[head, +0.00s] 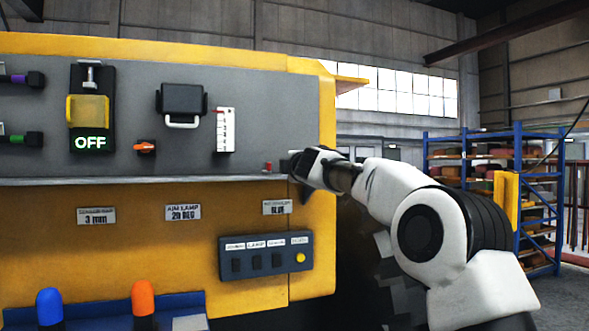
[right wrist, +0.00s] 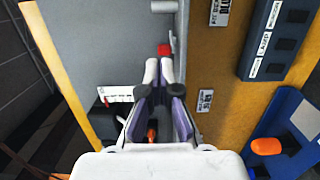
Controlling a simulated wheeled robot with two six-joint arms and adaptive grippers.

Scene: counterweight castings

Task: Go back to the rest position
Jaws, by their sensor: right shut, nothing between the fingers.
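My right gripper (head: 298,170) is at the right end of the grey panel (head: 240,100), by the ledge along its lower edge. In the right wrist view its fingers (right wrist: 158,72) are together with nothing between them. My left gripper is not in view.
The yellow machine housing (head: 150,240) fills the left and centre. A dark switch box (head: 265,256) sits below my right gripper. Blue (head: 50,306) and orange (head: 143,298) rounded pieces stand at lower left. A blue shelf rack (head: 518,190) stands behind my right arm.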

